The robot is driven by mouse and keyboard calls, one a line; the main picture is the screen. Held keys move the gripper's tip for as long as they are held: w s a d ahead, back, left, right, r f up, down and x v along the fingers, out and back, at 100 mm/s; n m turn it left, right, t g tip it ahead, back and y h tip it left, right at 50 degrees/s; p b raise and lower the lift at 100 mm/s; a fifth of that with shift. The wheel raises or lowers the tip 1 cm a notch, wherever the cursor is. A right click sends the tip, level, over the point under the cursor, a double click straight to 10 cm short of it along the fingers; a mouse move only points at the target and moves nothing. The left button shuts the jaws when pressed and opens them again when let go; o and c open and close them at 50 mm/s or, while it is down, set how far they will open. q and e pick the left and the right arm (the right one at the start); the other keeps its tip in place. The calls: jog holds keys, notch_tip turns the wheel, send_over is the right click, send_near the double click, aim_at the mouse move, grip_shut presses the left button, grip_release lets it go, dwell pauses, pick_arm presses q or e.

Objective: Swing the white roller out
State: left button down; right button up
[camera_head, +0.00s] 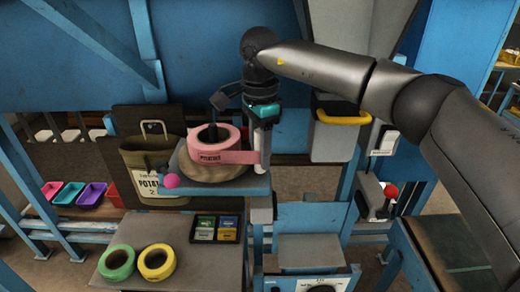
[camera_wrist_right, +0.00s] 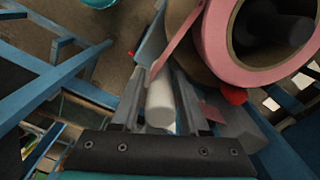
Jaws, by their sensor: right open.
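The white roller (camera_wrist_right: 160,106) shows in the right wrist view as a pale cylinder between the two fingers of my right gripper (camera_wrist_right: 158,98). The fingers stand apart, one on each side of it; I cannot tell whether either touches it. In the head view my right gripper (camera_head: 261,150) points down at the right side of the pink tape roll (camera_head: 210,138), and the roller is hard to separate from the fingers there. A pink tape strip runs from the roll toward the roller; the roll also shows in the wrist view (camera_wrist_right: 222,42). My left gripper is not in view.
A brown sack labelled POTATO (camera_head: 148,172) hangs left of the roll. A pink ball knob (camera_head: 171,181) is by the small blue shelf. Green (camera_head: 116,263) and yellow (camera_head: 155,261) tape rolls lie on the lower table beside a black tray (camera_head: 215,228). A blue frame stands behind.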

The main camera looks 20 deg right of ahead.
grip_shut()
dwell(0.3)
jog(key=shift+r, duration=0.1)
dwell(1.0)
